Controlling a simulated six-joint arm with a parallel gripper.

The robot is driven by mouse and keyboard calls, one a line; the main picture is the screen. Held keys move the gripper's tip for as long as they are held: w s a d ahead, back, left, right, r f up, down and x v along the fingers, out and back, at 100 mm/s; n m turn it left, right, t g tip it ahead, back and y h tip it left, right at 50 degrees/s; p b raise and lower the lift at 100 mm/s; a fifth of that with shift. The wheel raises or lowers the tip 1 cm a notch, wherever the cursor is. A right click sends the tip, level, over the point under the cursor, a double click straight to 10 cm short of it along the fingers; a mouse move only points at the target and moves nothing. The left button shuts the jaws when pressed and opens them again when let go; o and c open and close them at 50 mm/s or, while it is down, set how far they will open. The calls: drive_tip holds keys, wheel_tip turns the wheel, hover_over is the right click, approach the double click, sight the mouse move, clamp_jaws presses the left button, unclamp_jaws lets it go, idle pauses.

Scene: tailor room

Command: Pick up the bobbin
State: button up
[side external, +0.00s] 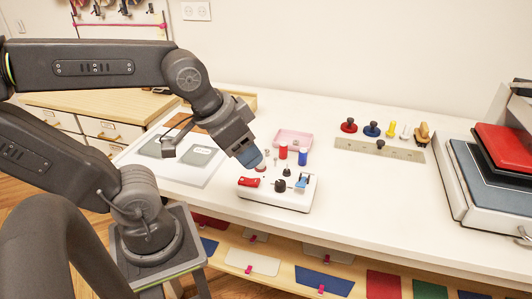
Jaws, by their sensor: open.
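My gripper (250,159) points down and to the right, with its bluish tip close above the back left of a white device (290,200). The jaws are open; the space between them is hard to see from this side. A small reddish round piece (261,168) sits just below the tip; it may be a bobbin, but it is too small to tell. Whether the tip touches it is unclear. A red spool (283,151) and a blue spool (303,156) stand upright just to the right of the gripper. No other piece is clearly a bobbin.
The device carries a red part (249,182), a black knob (280,186) and a blue lever (301,182). A pink tray (293,135) lies behind the spools. A press (490,185) stands at the right edge.

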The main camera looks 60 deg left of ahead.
idle(0.4)
drive_tip(key=n+g, duration=0.6)
drive_tip(key=n, duration=2)
hover_over(267, 155)
wheel_tip(267, 155, down, 8)
drive_tip(key=f, duration=0.8)
drive_tip(key=shift+w+a+f, duration=0.1)
drive_tip(key=shift+w+f, duration=0.15)
drive_tip(key=shift+a+f, duration=0.2)
drive_tip(key=shift+f, duration=1.1)
drive_tip(key=shift+a+f, duration=0.15)
drive_tip(key=shift+f, duration=1.1)
drive_tip(key=shift+c, duration=0.4)
drive_tip(key=c, duration=0.9)
